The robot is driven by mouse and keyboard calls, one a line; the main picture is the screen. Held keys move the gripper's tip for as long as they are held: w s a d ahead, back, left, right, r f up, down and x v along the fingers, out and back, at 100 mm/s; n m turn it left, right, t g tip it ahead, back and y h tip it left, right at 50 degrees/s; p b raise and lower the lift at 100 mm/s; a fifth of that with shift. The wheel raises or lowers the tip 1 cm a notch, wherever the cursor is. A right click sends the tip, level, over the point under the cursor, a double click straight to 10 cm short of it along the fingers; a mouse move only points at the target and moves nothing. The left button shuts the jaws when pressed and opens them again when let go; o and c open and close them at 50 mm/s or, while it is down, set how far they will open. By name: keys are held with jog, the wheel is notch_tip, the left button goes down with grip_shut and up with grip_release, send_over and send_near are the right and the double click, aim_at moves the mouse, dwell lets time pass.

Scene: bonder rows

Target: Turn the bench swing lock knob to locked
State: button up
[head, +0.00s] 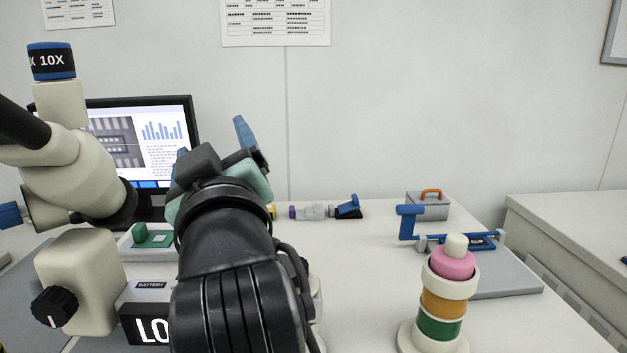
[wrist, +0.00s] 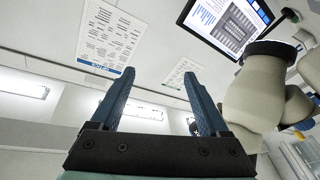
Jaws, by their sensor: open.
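A black ribbed knob (head: 54,307) with a white mark sits on the cream block of the microscope stand, at the lower left of the head view. I take it for the swing lock knob. A black label (head: 147,327) with the white letters "LO" is to its right, partly hidden by my arm. My gripper (head: 212,145) is raised over the bench, up and to the right of the knob in the picture. Its two blue fingers are apart with nothing between them in the wrist view (wrist: 158,78). The knob is not seen in the wrist view.
The cream microscope (head: 80,180) stands at left before a monitor (head: 165,130). A signal tower with pink, orange and green rings (head: 443,302) stands front right. A blue-handled device (head: 460,240) and a grey box (head: 428,207) are behind it.

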jog(key=w+a+f+n+g+h+p, duration=0.2)
jog(key=w+n+g+p, duration=0.55)
jog(key=p, duration=1.05)
jog(key=s+d+r+n+g+h+p, duration=0.25)
jog(key=s+d+n+g+p, duration=0.25)
jog(key=s+d+g+p, duration=0.6)
jog(key=shift+g+h, duration=0.35)
jog(key=shift+g, duration=0.1)
jog(key=f, duration=0.4)
jog(key=w+f, duration=0.1)
jog(key=f, duration=0.8)
jog(key=shift+w+a+f, duration=0.25)
jog(key=shift+w+f, duration=0.1)
jog(key=shift+c, duration=0.3)
grip_shut()
